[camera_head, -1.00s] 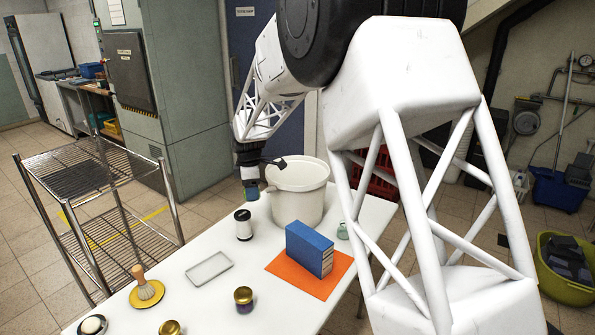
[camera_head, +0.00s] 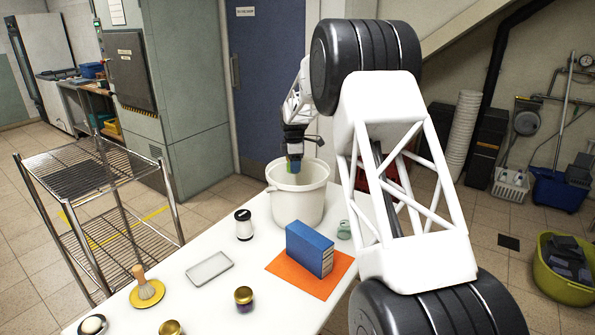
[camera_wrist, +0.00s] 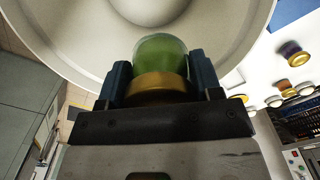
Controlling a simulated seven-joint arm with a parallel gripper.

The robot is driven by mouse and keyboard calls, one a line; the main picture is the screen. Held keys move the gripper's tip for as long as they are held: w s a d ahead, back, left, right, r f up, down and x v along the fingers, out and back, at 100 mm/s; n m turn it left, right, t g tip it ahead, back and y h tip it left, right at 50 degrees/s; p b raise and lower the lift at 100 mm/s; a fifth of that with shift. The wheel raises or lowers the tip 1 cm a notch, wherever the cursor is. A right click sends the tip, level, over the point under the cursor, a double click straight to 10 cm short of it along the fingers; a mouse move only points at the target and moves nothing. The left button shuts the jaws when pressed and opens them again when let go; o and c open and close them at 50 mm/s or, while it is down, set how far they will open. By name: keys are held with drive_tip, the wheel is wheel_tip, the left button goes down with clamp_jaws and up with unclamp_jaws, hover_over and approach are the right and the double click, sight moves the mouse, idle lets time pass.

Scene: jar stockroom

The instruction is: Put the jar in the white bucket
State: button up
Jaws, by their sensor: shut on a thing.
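A green jar with a gold lid (camera_wrist: 160,50) is between the fingers of my gripper (camera_wrist: 158,75) in the wrist view. My gripper is shut on it, with the lid towards the palm. The white bucket (camera_head: 297,208) stands upright at the far end of the white table. In the head view my gripper (camera_head: 294,164) points down over the bucket's mouth, and the jar is about at rim height. The wrist view shows the bucket's pale inside and rim (camera_wrist: 75,65) around the jar. The exact depth is hard to tell.
A black-lidded jar (camera_head: 244,226), a white tray (camera_head: 191,275), a blue box (camera_head: 305,245) on an orange mat (camera_head: 296,280) and a small green bottle (camera_head: 343,230) stand nearer. Gold-lidded jars (camera_head: 244,300) and a brush (camera_head: 140,275) on a yellow dish are at the front.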

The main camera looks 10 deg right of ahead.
drive_tip(key=shift+f, duration=2.1)
wheel_tip(320, 180, down, 14)
drive_tip(key=shift+r, duration=0.25)
drive_tip(key=shift+f, duration=2.2)
drive_tip(key=shift+f, duration=0.15)
drive_tip(key=o, duration=1.1)
